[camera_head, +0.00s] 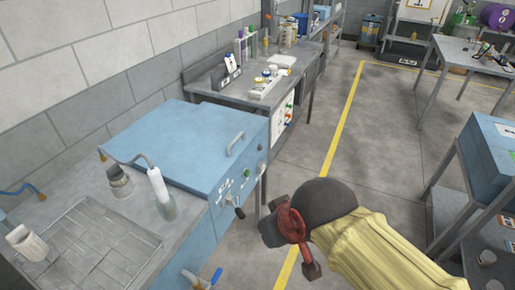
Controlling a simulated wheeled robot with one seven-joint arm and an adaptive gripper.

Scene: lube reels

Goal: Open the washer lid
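The washer (232,190) is a blue box with a broad flat blue lid (180,138) on top, at the left of the head view. The lid lies closed. A curved grey handle (235,143) stands near the lid's right edge. Green buttons and a dark knob sit on the washer's front side. My gripper (289,252), with red and dark parts, is to the right of the washer and apart from it and from the handle. Its two dark fingertips look spread, with nothing seen between them. My yellow-sleeved arm reaches in from the lower right.
A grey sink counter (150,222) with a wire rack (95,250) and a white-handled hose adjoins the washer. Behind it, a bench (225,80) holds bottles and tubes. A grey cart (455,190) with a blue box stands right. Floor (385,125) between is clear.

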